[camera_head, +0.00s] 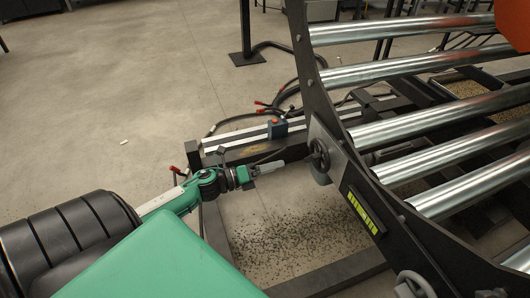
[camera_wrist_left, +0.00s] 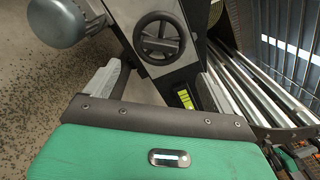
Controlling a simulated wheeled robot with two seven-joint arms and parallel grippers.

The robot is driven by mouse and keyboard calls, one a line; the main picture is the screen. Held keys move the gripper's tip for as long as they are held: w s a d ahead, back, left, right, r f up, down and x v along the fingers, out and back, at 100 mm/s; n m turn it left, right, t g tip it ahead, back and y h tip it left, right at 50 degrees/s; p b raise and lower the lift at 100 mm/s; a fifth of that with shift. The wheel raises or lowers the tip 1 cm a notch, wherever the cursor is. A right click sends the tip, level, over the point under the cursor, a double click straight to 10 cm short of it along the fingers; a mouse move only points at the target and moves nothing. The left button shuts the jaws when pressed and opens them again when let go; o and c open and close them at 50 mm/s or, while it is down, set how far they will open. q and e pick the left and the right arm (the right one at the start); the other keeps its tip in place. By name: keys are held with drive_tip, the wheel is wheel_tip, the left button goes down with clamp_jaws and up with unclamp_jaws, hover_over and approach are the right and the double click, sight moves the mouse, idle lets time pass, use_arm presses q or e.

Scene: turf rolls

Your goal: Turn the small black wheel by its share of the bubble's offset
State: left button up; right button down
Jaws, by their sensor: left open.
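The small black wheel (camera_head: 319,155) is a spoked handwheel on the dark side plate of the roller frame. In the left wrist view the wheel (camera_wrist_left: 159,38) stands ahead of the fingers, and its spokes show clearly. My left gripper (camera_head: 280,165) is open, a little left of the wheel and apart from it. The yellow-green level vial (camera_head: 362,210) sits on the plate below the wheel, also seen in the left wrist view (camera_wrist_left: 186,98). The bubble's position is too small to read.
A larger grey handwheel (camera_head: 415,285) is at the lower edge of the plate. Several shiny rollers (camera_head: 430,115) run to the right.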

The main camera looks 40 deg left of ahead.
use_arm(q)
drive_tip(key=shift+v, duration=0.8)
